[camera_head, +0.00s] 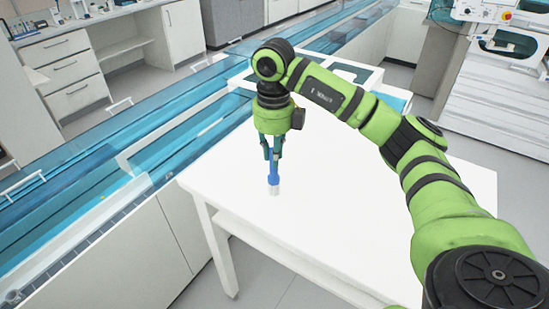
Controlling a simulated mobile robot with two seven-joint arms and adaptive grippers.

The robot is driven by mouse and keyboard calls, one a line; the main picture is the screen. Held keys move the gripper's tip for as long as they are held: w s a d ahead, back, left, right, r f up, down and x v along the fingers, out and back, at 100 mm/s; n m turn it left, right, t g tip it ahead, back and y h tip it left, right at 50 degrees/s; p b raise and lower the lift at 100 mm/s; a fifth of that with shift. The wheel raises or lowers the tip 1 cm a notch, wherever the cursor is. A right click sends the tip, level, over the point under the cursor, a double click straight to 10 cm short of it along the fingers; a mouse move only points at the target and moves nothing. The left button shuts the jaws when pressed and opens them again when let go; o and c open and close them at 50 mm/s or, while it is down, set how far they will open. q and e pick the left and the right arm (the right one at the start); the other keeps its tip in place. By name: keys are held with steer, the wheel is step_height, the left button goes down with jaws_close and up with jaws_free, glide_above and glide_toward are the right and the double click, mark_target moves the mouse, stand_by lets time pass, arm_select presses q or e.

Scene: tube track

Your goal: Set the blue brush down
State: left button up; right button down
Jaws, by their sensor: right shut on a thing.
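The blue brush (273,177) is upright below my right gripper (273,156), with its pale bristle end pointing down at the white table (345,205). My right gripper points straight down and is shut on the upper part of the brush. The pale end is at or just above the tabletop, near the table's left front side; I cannot tell whether it touches. The fingers hide the top of the brush. My left gripper is not in view.
A long blue-tinted transparent track (110,145) runs along the table's left side. White trays (350,72) stand at the back of the table. The tabletop right of the brush is clear. Lab cabinets (70,75) stand behind the track.

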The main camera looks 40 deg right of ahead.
mark_target(274, 177)
step_height(274, 177, down, 2)
steer(key=shift+f+p, duration=0.15)
steer(key=shift+p, duration=0.35)
steer(key=shift+d+f, duration=0.1)
steer(key=shift+f, duration=0.4)
steer(key=c, duration=1.2)
jaws_free()
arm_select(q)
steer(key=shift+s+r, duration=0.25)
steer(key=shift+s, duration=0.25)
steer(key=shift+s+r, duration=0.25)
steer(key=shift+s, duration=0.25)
arm_select(e)
steer(key=shift+o, duration=0.2)
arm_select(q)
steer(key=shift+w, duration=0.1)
arm_select(e)
steer(key=shift+r, duration=0.1)
